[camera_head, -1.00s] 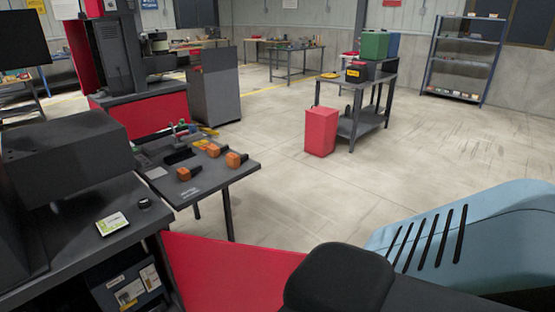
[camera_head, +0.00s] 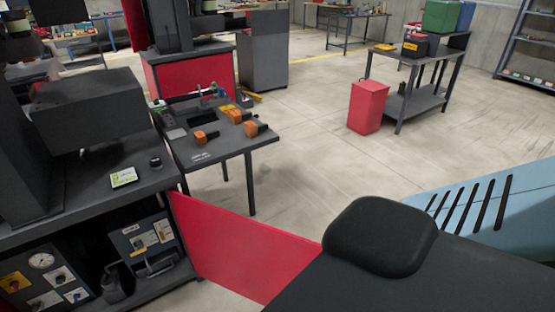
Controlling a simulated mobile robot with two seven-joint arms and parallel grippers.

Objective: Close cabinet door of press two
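A red cabinet door (camera_head: 240,248) stands open at the lower middle, hinged at the right front edge of a dark machine cabinet (camera_head: 110,215) on the left. The cabinet's inside shows a grey box with labels (camera_head: 143,243) and a panel with a gauge and knobs (camera_head: 42,283). A black rounded part in front at the lower right hides the door's far lower end. It seems to be part of my own arm. Neither of my grippers is in view.
A small table with orange-and-black tools (camera_head: 235,152) stands behind the door. A red bin (camera_head: 368,106) and a grey cart (camera_head: 422,98) stand further back. A light blue slotted housing (camera_head: 490,205) is at the right. The middle floor is clear.

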